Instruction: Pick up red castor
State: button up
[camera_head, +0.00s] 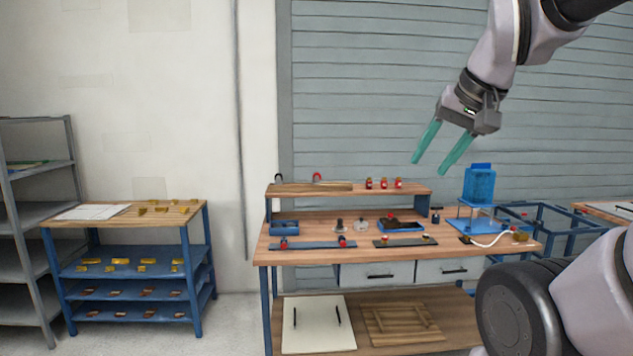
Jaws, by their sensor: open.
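A small red item (342,241), which looks like the red castor, sits at the right end of a dark blue strip on the workbench; it is too small to make out its wheel. A black item with a bit of red (283,243) sits near the strip's left end. My gripper (430,166) has two green fingers, spread apart and empty, pointing down and left. It hangs in the air at the upper right, well above the workbench in the picture and to the right of the red item.
The workbench (300,228) has a raised back shelf with several red bottles (384,183) and a red hooped item (317,177). A blue tray (418,227), a dark strip (410,241) and a blue stand (479,184) share the top. Another rack (195,212) stands left.

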aim_at(316, 177)
jog(key=i+j, duration=0.1)
jog(key=i, duration=0.65)
jog(key=i+j, duration=0.1)
jog(key=i, duration=0.65)
jog(key=i+j, duration=0.15)
jog(key=i, duration=0.6)
